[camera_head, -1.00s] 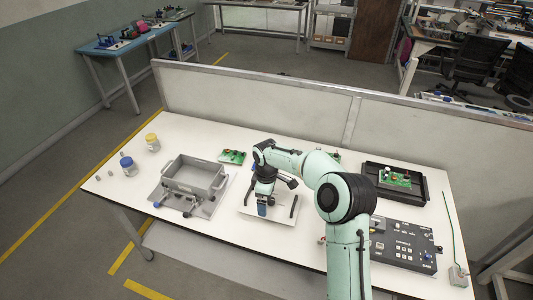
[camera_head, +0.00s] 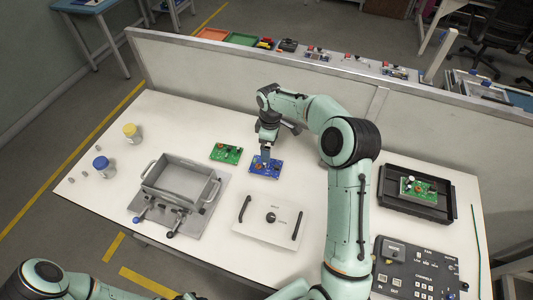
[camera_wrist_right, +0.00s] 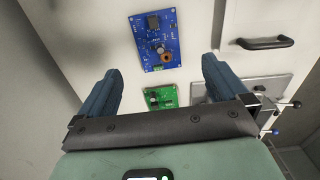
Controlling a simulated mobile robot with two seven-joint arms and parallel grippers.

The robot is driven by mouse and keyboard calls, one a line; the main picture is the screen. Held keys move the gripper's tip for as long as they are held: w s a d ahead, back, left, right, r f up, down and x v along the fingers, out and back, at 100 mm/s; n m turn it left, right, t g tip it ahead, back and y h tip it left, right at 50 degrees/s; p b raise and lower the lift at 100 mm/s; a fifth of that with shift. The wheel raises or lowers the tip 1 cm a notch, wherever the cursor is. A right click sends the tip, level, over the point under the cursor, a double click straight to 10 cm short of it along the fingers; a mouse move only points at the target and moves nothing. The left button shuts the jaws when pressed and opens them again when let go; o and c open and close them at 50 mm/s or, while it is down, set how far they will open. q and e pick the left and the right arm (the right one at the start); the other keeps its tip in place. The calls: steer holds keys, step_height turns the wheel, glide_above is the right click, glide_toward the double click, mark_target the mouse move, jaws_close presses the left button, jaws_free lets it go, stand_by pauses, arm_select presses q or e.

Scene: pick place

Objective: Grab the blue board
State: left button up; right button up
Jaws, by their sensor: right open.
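The blue board (camera_head: 263,171) lies flat on the white table near its back middle, just right of a green board. In the right wrist view the blue board (camera_wrist_right: 153,40) shows with its chips and a round orange-brown part, ahead of the gripper and between the lines of its fingers. My right gripper (camera_head: 266,152) points down over the board's back part and hides some of it. Its two dark blue fingers (camera_wrist_right: 162,72) are wide apart with nothing between them. I cannot tell the exact height above the board. My left gripper is not in view.
A green board (camera_head: 226,153) lies close to the left. A grey metal bin (camera_head: 180,183) stands further left, with jars beyond. A white panel with black handles (camera_head: 270,232) lies in front. A black tray (camera_head: 430,210) and control panel (camera_head: 415,270) are right. A partition runs behind.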

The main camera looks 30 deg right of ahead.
glide_above(269, 167)
steer(key=f, duration=0.7)
steer(key=shift+s+f, duration=0.2)
steer(key=shift+f, duration=0.05)
steer(key=f, duration=0.5)
steer(key=shift+w+d+f, duration=0.1)
steer(key=shift+w+f, duration=0.2)
steer(key=shift+f, duration=0.1)
steer(key=shift+s, duration=0.1)
steer(key=c, duration=0.8)
